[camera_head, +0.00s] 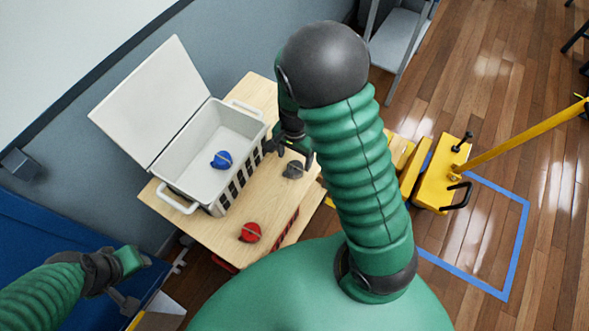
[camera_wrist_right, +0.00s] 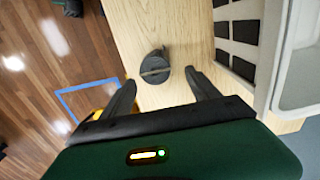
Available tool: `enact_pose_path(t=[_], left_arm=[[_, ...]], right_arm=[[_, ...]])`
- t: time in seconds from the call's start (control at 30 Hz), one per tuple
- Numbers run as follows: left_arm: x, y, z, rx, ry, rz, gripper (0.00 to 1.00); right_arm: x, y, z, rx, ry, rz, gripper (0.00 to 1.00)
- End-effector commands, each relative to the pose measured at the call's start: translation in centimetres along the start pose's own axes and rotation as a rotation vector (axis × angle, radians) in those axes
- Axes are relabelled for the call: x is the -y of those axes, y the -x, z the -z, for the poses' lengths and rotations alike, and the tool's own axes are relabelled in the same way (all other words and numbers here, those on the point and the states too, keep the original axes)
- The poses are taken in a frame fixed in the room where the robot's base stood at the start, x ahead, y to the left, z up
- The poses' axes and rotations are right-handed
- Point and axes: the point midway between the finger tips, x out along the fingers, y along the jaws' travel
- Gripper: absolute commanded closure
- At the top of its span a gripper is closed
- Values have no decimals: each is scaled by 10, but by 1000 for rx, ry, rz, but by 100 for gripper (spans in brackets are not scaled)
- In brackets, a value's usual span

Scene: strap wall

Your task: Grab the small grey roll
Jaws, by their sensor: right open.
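The small grey roll (camera_head: 293,169) lies on the light wooden table, to the right of the white crate in the head view. In the right wrist view the roll (camera_wrist_right: 155,67) sits just beyond and between the fingertips. My right gripper (camera_head: 289,147) is open and empty, close to the roll. Its two dark fingers spread wide in the wrist view (camera_wrist_right: 160,82). My left gripper (camera_head: 128,277) is at the lower left, away from the table; its fingers are too unclear to judge.
A white crate (camera_head: 187,194) with an open lid stands on the table (camera_head: 210,233) and holds a blue roll (camera_head: 222,160). A red roll (camera_head: 250,232) lies near the table's front. A yellow cart (camera_head: 438,178) stands on the floor at right.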

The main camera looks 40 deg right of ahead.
Motion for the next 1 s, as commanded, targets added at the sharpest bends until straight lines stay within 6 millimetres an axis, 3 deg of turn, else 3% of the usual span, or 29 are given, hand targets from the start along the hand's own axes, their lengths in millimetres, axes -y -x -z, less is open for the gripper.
enact_pose_path(t=[0.2, 0.5, 1.0], left_arm=[[0, -8, -2, 0, 0, 0, 64], [0, -7, -2, 0, 0, 0, 64], [0, -7, -2, 0, 0, 0, 64]], right_arm=[[-5, -40, -7, 3, -2, -3, 30], [-5, -46, -7, 0, 0, 0, 31], [-4, -46, -6, 0, 0, 0, 95]])
